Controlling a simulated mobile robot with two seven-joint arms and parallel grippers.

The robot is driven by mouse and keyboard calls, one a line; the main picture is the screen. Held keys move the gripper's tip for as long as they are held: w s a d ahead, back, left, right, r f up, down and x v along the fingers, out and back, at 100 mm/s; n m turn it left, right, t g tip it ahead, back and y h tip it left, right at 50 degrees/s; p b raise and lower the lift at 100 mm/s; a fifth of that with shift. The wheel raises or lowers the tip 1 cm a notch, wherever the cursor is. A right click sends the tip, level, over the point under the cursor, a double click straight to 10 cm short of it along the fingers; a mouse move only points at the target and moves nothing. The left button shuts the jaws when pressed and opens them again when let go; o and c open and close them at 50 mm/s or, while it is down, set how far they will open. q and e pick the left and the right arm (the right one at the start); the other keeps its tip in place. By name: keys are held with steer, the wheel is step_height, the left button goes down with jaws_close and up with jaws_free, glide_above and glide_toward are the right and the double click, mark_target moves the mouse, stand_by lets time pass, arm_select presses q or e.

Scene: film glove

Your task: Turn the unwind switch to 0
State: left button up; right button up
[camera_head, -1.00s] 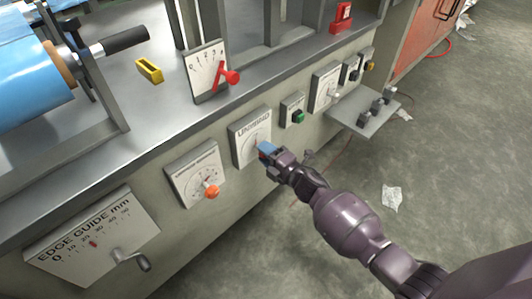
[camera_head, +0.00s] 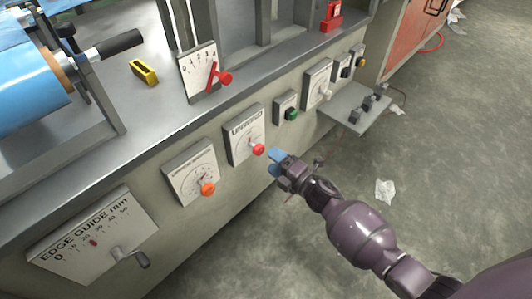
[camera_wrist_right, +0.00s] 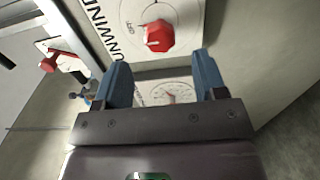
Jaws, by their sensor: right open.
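The unwind switch is a red knob (camera_head: 258,150) on a white plate marked UNWIND (camera_head: 240,128), on the machine's front panel. It also shows in the right wrist view as a red knob (camera_wrist_right: 159,36) beyond the fingertips, with a small "OFF" mark near it. The digits around it are too small to read. My right gripper (camera_head: 275,162) has blue fingers and is just right of and below the knob, apart from it. In the right wrist view its fingers (camera_wrist_right: 160,82) are spread and empty. My left gripper is not in view.
An orange knob plate (camera_head: 191,170) is left of the unwind plate, and a green button (camera_head: 291,114) is right of it. A red lever (camera_head: 222,78) stands above on the ledge. A small grey shelf (camera_head: 350,108) juts out at right. The floor (camera_head: 440,170) is mostly clear.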

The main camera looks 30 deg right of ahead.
arm_select(q)
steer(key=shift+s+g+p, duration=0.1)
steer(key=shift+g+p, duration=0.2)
steer(key=shift+p, duration=0.05)
arm_select(e)
steer(key=v, duration=0.4)
steer(key=shift+s+d, duration=0.1)
steer(key=shift+s, duration=0.2)
steer(key=s+d+r+m+g+h+p, duration=0.1)
steer(key=s+d+r+m+h+p, duration=0.15)
steer(key=s+r+m+p, duration=0.55)
steer(key=s+d+r+m+h+p, duration=0.1)
steer(key=s+r+m+h+p, duration=0.25)
steer(key=s+r, duration=0.45)
arm_select(q)
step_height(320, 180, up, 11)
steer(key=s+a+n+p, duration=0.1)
steer(key=p, duration=0.8)
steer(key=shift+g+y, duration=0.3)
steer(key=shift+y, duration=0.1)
arm_select(e)
steer(key=s+a+r+m+g, duration=0.1)
steer(key=s+m, duration=0.4)
steer(key=s, duration=0.6)
steer(key=s+a+r+m+g, duration=0.2)
steer(key=s+r+m+g, duration=0.1)
steer(key=s, duration=0.7)
steer(key=shift+s+r+m+g, duration=0.35)
steer(key=shift+m+g, duration=0.15)
steer(key=shift+m, duration=0.35)
